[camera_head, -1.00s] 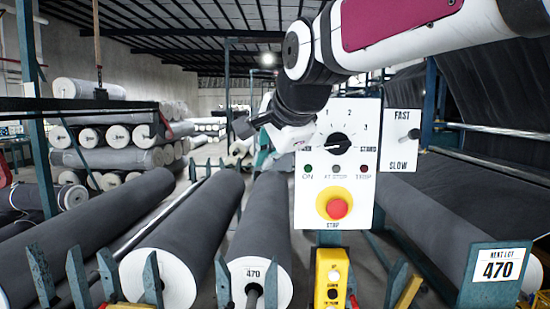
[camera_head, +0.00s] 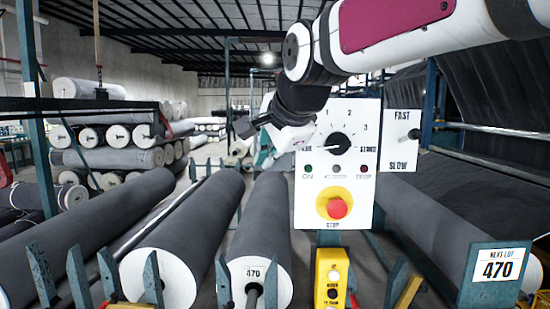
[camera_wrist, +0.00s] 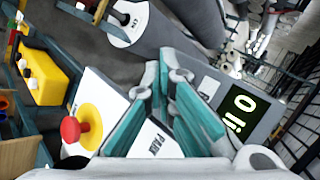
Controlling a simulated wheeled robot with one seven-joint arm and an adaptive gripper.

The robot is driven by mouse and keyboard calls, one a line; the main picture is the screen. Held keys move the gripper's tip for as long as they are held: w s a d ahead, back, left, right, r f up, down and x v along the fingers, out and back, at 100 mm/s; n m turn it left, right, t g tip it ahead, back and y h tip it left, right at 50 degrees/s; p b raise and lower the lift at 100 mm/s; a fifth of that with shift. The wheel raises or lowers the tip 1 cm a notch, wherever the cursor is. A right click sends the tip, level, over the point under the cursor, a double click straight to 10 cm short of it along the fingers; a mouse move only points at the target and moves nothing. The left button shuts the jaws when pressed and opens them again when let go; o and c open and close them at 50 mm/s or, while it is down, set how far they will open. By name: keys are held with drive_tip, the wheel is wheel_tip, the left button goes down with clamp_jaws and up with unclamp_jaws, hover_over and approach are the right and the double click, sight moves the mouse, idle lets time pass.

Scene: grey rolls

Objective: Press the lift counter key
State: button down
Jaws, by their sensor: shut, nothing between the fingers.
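A grey counter box (camera_wrist: 258,116) with a lit green display (camera_wrist: 236,112) is right of my gripper in the wrist view. A small pale square (camera_wrist: 208,88) shows on its face beside the display; I cannot tell whether it is the lift counter key. My gripper (camera_wrist: 166,72) has teal fingers, shut and empty, in front of the panel and left of the display. The fingers hide part of the box's near side, and contact cannot be told. In the head view my wrist and gripper hang at the upper left edge of the white control panel (camera_head: 362,190).
The panel carries a black dial (camera_head: 340,146) and a red stop button (camera_head: 337,208), which also shows left of my fingers in the wrist view (camera_wrist: 70,130). A yellow button box (camera_head: 322,275) stands below. Grey rolls (camera_head: 190,240) lie to the left.

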drive_tip(key=shift+s, duration=0.85)
drive_tip(key=shift+s+a+p, duration=0.1)
drive_tip(key=shift+s+p, duration=0.65)
drive_tip(key=shift+s, duration=1.75)
